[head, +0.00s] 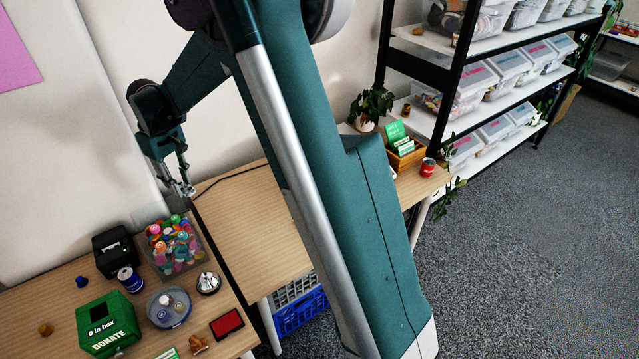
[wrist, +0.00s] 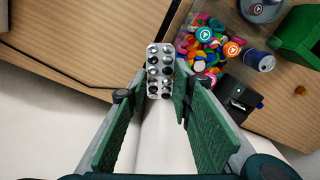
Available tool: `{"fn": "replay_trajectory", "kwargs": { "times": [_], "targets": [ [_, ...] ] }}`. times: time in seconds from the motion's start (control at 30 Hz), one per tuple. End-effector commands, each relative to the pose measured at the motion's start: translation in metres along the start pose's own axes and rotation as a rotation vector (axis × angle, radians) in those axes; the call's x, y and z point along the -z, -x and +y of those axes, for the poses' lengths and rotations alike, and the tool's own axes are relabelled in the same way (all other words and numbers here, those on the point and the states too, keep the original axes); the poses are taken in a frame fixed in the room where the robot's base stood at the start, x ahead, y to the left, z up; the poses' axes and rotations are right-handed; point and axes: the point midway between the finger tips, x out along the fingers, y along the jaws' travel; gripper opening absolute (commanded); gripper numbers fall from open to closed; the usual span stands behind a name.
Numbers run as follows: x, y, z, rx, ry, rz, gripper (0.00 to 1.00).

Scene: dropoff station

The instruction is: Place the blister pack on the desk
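The blister pack (wrist: 160,70), silver with rows of dark and pale pills, is between the fingertips of my gripper (wrist: 159,88) in the wrist view. The green finger pads appear to press on its two sides. In the head view my gripper (head: 180,185) is at the left, raised above the desks near the wall, and the pack is a small silvery patch at its tips. A bare wooden desk (head: 245,225) lies to its right in the head view. A second wooden desk (head: 60,298) with items on it is below.
The cluttered desk holds a clear bin of colourful items (head: 173,246), a black box (head: 115,251), a blue can (head: 130,280), a green donate box (head: 107,324) and a silver bell (head: 208,283). A wooden box with cards (head: 403,156) and a red can (head: 427,167) stand at the far right.

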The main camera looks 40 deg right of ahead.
Motion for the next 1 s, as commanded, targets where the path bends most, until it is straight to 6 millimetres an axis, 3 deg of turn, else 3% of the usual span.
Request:
{"fn": "replay_trajectory", "kwargs": {
  "times": [0.1, 0.6, 1.0],
  "targets": [
    [-0.005, 0.0, 0.037, 0.0, -0.064, 0.0, 0.2],
    [-0.04, -0.001, 0.175, 0.0, -0.311, 0.0, 0.2],
    [-0.066, -0.001, 0.241, 0.0, -0.433, 0.0, 0.2]
  ]
}}
